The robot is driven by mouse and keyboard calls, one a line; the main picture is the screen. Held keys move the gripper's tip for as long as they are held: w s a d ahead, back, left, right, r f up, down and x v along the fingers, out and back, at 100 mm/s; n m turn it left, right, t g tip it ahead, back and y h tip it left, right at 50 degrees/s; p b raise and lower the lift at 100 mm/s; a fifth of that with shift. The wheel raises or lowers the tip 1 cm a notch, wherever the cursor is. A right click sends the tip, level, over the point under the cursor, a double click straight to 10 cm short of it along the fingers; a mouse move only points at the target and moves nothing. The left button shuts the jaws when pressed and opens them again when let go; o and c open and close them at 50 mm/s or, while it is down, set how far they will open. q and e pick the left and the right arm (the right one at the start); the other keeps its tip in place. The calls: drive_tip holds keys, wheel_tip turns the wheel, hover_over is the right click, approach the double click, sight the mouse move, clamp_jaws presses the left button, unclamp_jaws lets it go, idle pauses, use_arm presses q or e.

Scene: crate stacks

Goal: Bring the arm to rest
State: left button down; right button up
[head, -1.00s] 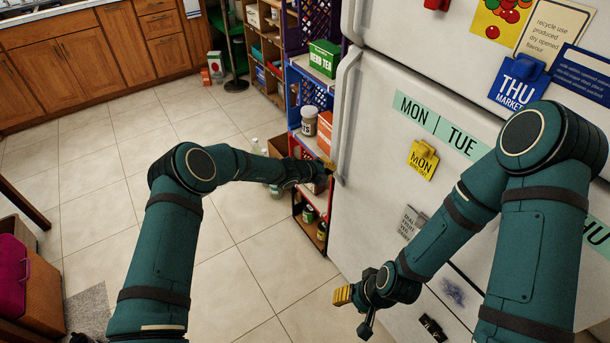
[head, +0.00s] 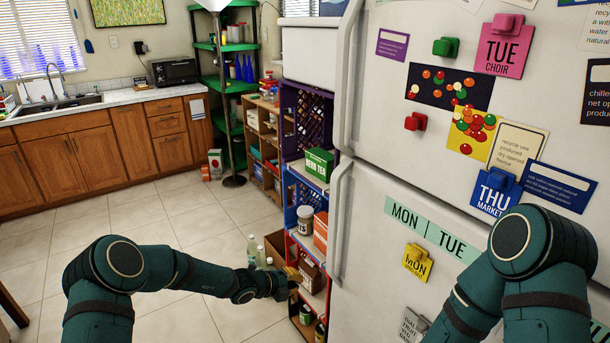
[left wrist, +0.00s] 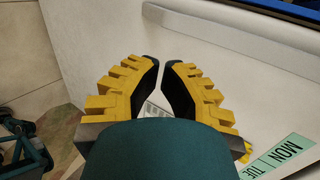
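My left arm (head: 190,275) reaches in from the left in the head view. Its gripper (head: 291,274) is small there, in front of the crate shelves, close to the fridge's left edge. In the left wrist view the gripper's (left wrist: 161,62) two yellow, toothed fingers stand apart with a narrow gap between the tips. Nothing is held between them; the white fridge door shows behind. My right arm (head: 540,255) is at the right, in front of the fridge; its gripper is below the picture and hidden.
The white fridge (head: 385,165) with magnets and notes fills the right side. Stacked crates (head: 306,193) hold jars and boxes beside it. Bottles (head: 252,250) stand on the floor by them. The tiled floor (head: 110,230) at left is open, up to wooden cabinets (head: 100,148).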

use_arm(q)
drive_tip(key=s+a+f+m+g+y, duration=0.1)
drive_tip(key=s+f+m+g+y, duration=0.2)
drive_tip(key=s+m, duration=0.75)
drive_tip(key=s+a+f+m+g+y, duration=0.1)
drive_tip(key=s+a+f+m+g, duration=0.3)
drive_tip(key=s+m, duration=0.7)
drive_tip(key=s+r+m+t+y, duration=0.1)
drive_tip(key=s+m, duration=1.1)
drive_tip(key=m, duration=0.8)
drive_tip(key=shift+a, duration=0.3)
drive_tip(key=shift+s, duration=0.1)
